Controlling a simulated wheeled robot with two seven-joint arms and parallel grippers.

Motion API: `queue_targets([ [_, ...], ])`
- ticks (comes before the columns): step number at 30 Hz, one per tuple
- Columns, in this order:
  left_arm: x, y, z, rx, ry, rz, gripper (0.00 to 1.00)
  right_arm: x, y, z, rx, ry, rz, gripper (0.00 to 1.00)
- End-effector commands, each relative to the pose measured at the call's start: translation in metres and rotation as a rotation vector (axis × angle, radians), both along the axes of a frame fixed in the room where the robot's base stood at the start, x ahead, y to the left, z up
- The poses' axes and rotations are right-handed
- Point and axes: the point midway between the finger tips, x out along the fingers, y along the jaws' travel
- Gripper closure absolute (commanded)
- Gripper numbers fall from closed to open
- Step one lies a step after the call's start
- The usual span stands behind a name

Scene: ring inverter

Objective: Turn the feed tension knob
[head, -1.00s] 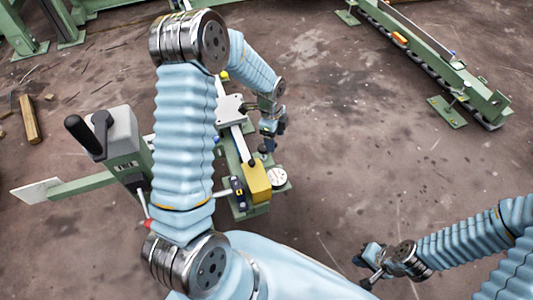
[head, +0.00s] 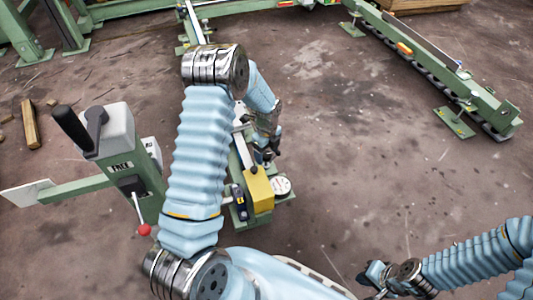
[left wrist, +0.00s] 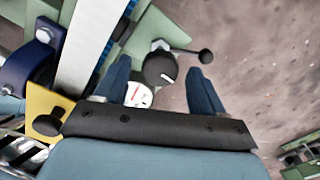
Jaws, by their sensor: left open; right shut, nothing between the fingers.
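A round black knob (left wrist: 160,67) with a white mark shows in the left wrist view, on a green machine plate. It appears between the two fingers of my left gripper (left wrist: 160,82), which is open. I cannot tell whether the fingers touch it. A thin arm with a black ball (left wrist: 206,57) sticks out beside the knob, near the right finger. In the head view my left gripper (head: 265,152) is over the small green machine, and the knob is hidden there. My right gripper (head: 374,276) is shut and empty, low at the right, away from the machine.
A white dial gauge (head: 281,187) and a yellow block (head: 259,190) sit close below my left gripper. A grey crank box (head: 115,133) and a red-tipped lever (head: 144,229) stand at left. A green rail (head: 440,70) lies at upper right.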

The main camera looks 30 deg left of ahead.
Motion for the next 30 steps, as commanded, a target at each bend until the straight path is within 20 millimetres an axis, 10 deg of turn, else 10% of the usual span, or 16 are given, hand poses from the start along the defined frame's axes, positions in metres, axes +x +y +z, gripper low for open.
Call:
queue_targets([
  [10,0.0000,0.0002,-0.0048,0.000,-0.001,0.001,0.30,0.0000,0.0002,-0.0006,0.000,0.000,0.000,1.00],
  [21,-0.0001,0.0000,-0.0046,0.000,0.000,0.001,0.86,0.0000,0.0002,-0.0006,0.000,0.000,0.000,1.00],
  [30,0.0000,-0.0001,-0.0048,0.000,0.000,0.039,0.86,0.0000,0.0002,-0.0014,0.000,0.000,0.000,1.00],
])
